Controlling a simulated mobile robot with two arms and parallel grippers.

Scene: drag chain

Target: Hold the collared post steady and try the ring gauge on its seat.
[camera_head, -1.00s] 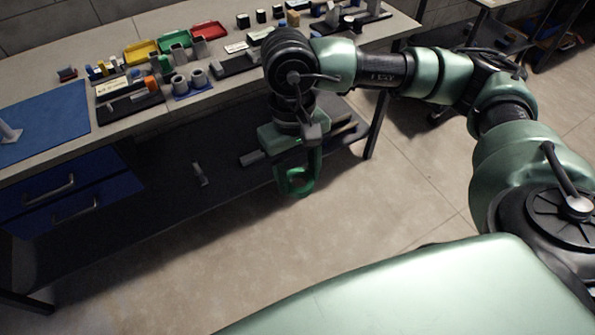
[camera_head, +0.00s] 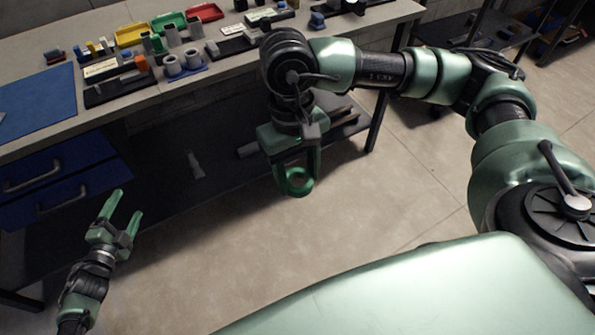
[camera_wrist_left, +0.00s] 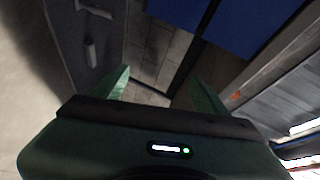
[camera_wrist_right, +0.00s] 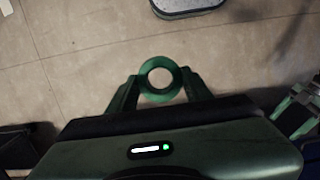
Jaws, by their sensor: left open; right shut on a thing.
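The green ring gauge (camera_head: 297,193) is held between the fingertips of my right gripper (camera_head: 296,176), in front of the bench and below its top. In the right wrist view the ring (camera_wrist_right: 160,62) sits between both fingers with its hole facing the camera. My left gripper (camera_head: 127,204) is open and empty, low in front of the blue drawers. Its spread fingers (camera_wrist_left: 160,76) also show in the left wrist view with nothing between them. I cannot make out the collared post in any view now. A blue mat (camera_head: 35,105) lies on the bench at the left.
The bench top holds a dark tray (camera_head: 120,91), grey cylinders on a blue base (camera_head: 187,75), and yellow, green and red bins (camera_head: 206,12). A pale slender object (camera_head: 195,166) lies on the dark lower shelf. The floor in front is clear.

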